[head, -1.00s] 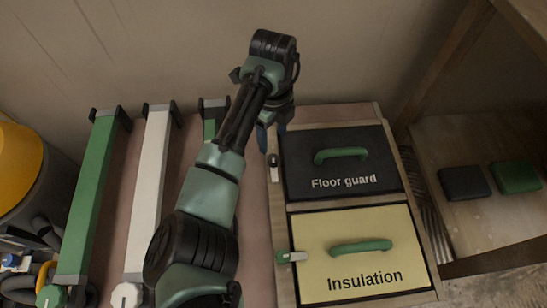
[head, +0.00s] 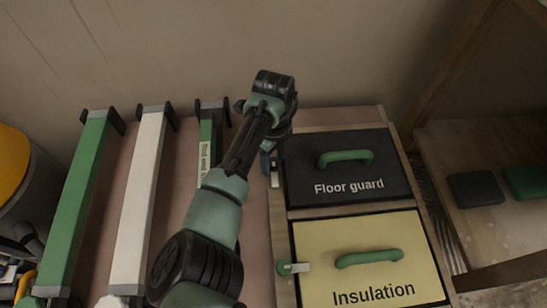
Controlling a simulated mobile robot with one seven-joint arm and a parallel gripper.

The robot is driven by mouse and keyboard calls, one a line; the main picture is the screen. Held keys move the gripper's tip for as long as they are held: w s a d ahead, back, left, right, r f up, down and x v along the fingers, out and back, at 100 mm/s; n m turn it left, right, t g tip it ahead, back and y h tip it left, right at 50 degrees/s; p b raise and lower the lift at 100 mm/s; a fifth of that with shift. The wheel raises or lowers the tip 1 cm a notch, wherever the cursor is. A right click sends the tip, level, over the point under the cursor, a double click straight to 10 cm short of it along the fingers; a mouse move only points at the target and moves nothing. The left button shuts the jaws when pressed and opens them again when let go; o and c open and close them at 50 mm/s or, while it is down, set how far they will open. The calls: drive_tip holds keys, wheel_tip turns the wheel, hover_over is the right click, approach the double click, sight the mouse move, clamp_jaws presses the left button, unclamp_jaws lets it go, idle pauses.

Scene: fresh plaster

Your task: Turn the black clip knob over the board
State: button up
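The black Floor guard board (head: 305,170) has a green handle and lies in the upper section of a wooden frame. At its left edge is a clip with a pale bar (head: 274,180); its black knob is hidden behind my gripper in the current view. My gripper (head: 270,157) points down over that clip, with bluish fingers at the knob's place. I cannot tell whether they touch the knob or how far apart they are.
Below lies the yellow Insulation board (head: 325,240), with a green-knobbed clip (head: 285,268) at its left. Green (head: 83,200) and white (head: 140,200) long bars lie left of my arm. Dark (head: 475,188) and green (head: 525,181) blocks sit on the right shelf.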

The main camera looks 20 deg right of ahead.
clamp_jaws()
drive_tip(key=shift+p, duration=0.35)
drive_tip(key=n+p, duration=0.3)
drive_tip(key=shift+r, duration=0.25)
drive_tip(key=n+p, duration=0.3)
drive_tip(key=n, duration=0.2)
drive_tip(key=shift+f+p, duration=0.15)
drive_tip(key=shift+p, duration=0.25)
drive_tip(key=n+p, duration=0.1)
drive_tip(key=n, duration=0.4)
drive_tip(key=shift+n+p, duration=0.4)
drive_tip(key=shift+f+n+p, duration=0.1)
drive_tip(key=shift+n+p, duration=0.3)
drive_tip(key=shift+n, duration=1.7)
